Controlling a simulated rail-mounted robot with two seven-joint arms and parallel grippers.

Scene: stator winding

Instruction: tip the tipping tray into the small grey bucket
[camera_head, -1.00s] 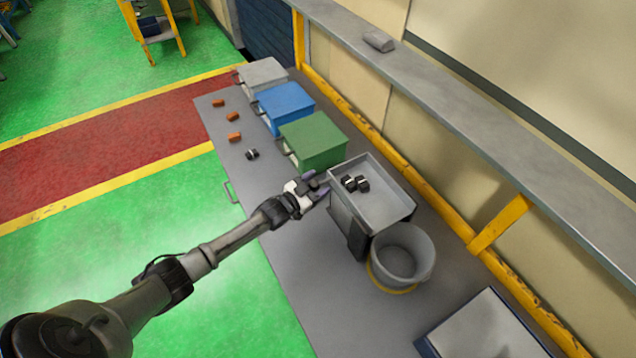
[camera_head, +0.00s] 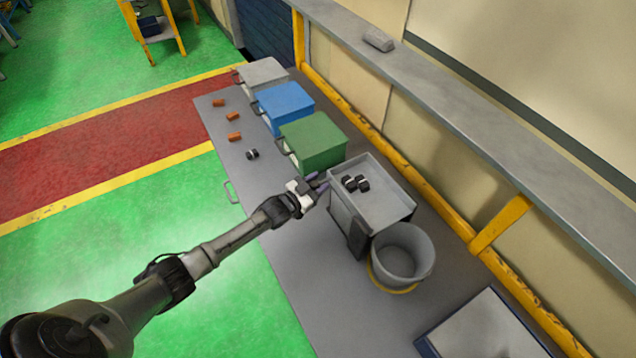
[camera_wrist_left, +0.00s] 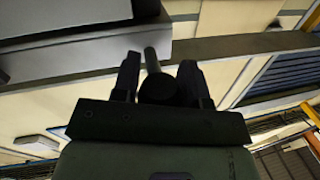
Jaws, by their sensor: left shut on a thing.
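The tipping tray (camera_head: 393,205) is a shallow grey tray on a dark-sided stand, and it looks level. Several small black parts with light bands (camera_head: 356,184) lie in it. The small grey bucket (camera_head: 411,270) stands just in front of the tray's near right end, with a yellow ring at its base. My left gripper (camera_head: 318,184) is at the tray's left end, shut on the tray's handle. My right gripper is out of view.
Green (camera_head: 313,143), blue (camera_head: 284,106) and light grey (camera_head: 262,73) boxes stand in a row behind. Orange parts (camera_head: 234,137) and a black part (camera_head: 252,154) lie left of them. A blue-edged tray (camera_head: 485,330) lies at front right. The front bench is clear.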

